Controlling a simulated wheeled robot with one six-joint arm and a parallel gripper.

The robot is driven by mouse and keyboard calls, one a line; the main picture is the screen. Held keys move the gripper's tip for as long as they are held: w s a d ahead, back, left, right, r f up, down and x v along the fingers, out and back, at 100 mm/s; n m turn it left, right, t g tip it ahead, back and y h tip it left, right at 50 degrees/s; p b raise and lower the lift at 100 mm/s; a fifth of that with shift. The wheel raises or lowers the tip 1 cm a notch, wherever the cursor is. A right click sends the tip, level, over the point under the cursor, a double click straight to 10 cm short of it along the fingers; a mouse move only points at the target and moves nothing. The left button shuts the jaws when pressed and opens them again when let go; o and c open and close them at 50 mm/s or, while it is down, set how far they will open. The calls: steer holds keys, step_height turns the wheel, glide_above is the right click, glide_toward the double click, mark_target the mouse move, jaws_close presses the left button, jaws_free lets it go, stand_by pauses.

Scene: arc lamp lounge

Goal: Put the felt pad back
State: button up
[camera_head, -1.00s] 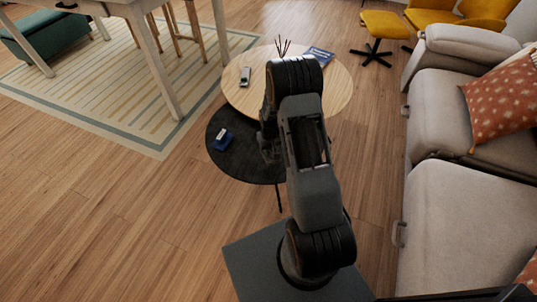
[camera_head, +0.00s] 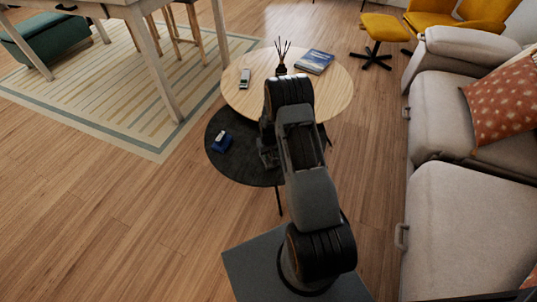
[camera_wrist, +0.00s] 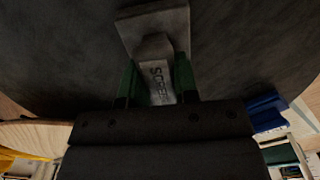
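A grey piece with a flat square plate (camera_wrist: 152,22) and a narrower raised block (camera_wrist: 157,68) is in the wrist view, over the black round table (camera_head: 240,174). Partly legible letters run along the block. I take this piece for the felt pad, but cannot be sure. My gripper (camera_wrist: 155,72) has its green fingers on either side of the block, apart, with a small gap at the left one. In the head view my gripper (camera_head: 268,157) is low over the black table, partly hidden by my arm.
A blue box (camera_head: 222,141) lies on the black table left of my gripper. The higher wooden table (camera_head: 335,92) adjoins behind, with a remote (camera_head: 244,78), a reed diffuser (camera_head: 281,58) and a blue book (camera_head: 314,61). A sofa (camera_head: 455,230) stands to the right.

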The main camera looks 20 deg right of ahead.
steer(key=o, duration=0.4)
steer(key=shift+o, duration=0.2)
step_height(320, 180, up, 11)
steer(key=p, duration=0.3)
step_height(320, 180, up, 10)
glide_above(266, 163)
steer(key=s+a+r+t, duration=0.1)
steer(key=s+a+r, duration=0.3)
steer(key=s+r, duration=0.3)
steer(key=s+a+r+t, duration=0.2)
steer(key=s+a+r, duration=0.2)
steer(key=s+r, duration=0.4)
steer(key=s, duration=0.4)
steer(key=shift+s, duration=0.2)
steer(key=shift+r, duration=0.1)
